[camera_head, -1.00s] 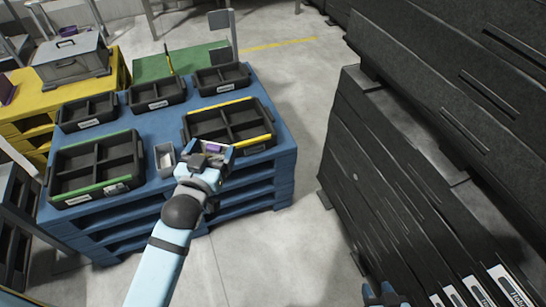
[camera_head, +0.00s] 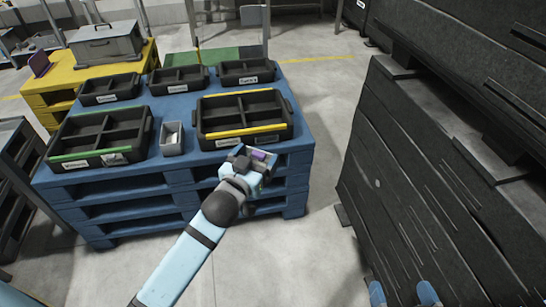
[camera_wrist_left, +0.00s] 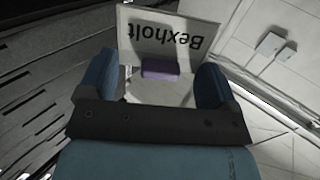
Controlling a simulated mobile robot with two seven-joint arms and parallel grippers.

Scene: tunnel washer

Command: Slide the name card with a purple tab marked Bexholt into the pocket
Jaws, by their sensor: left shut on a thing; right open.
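The white name card (camera_wrist_left: 165,35), marked Bexholt, shows upside down in the left wrist view with its purple tab (camera_wrist_left: 160,68) between the fingers. My left gripper (camera_wrist_left: 160,85) is shut on the card. In the head view this gripper (camera_head: 262,160) is at the front right corner of the blue pallet stack, and the purple tab (camera_head: 261,155) shows in its jaws. The card's white face is mostly hidden there. My right gripper (camera_head: 402,293) is open and empty at the bottom right edge. I cannot make out an empty pocket.
Black trays, one yellow-edged (camera_head: 245,133) and one green-edged (camera_head: 100,160), stand on the blue pallet (camera_head: 180,183). A small grey bin (camera_head: 172,148) stands between them. Tall dark stacked panels (camera_head: 420,170) fill the right side. Clear floor (camera_head: 325,130) lies between.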

